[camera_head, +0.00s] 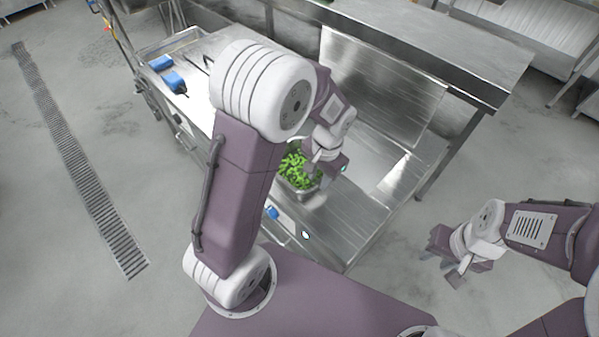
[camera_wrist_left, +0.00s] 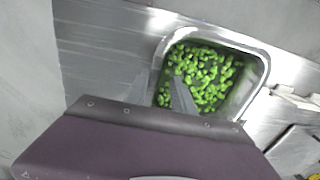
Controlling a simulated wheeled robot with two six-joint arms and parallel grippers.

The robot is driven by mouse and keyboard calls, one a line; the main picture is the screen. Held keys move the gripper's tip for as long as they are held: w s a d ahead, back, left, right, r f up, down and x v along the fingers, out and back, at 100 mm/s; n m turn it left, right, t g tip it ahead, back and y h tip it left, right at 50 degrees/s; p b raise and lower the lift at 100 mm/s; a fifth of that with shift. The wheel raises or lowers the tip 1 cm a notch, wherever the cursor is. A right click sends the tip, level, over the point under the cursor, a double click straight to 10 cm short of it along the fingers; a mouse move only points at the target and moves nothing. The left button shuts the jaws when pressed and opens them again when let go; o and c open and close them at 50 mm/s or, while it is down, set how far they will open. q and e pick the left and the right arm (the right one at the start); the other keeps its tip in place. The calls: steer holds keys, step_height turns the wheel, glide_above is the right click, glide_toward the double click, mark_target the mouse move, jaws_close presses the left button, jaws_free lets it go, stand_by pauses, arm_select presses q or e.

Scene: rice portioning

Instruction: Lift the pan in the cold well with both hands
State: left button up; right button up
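A steel pan (camera_head: 303,196) filled with green pieces (camera_head: 292,172) sits in the counter. In the left wrist view the pan (camera_wrist_left: 262,62) shows as a rounded rectangle, with the green pieces (camera_wrist_left: 210,75) inside. My left gripper (camera_head: 323,168) is at the pan, partly covering it in the head view. In the wrist view its grey fingers (camera_wrist_left: 170,95) are apart at the pan's left wall, one over the green pieces. Whether they touch the wall is unclear. My right gripper (camera_head: 450,258) is open and empty, off to the right of the counter, away from the pan.
The steel counter (camera_head: 345,225) has bare surface to the right of the pan. Blue objects (camera_head: 175,82) lie at its far left end, and a small blue item (camera_head: 272,212) is near the front edge. A steel table (camera_head: 470,70) stands behind. Floor lies beneath my right gripper.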

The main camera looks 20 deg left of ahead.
mark_target(316, 193)
arm_select(q)
step_height(316, 193, down, 6)
steer(key=shift+w+a+b, duration=0.1)
steer(key=shift+a+b, duration=0.05)
steer(key=shift+b, duration=0.15)
steer(key=shift+r, duration=0.1)
jaws_close()
stand_by(1.2)
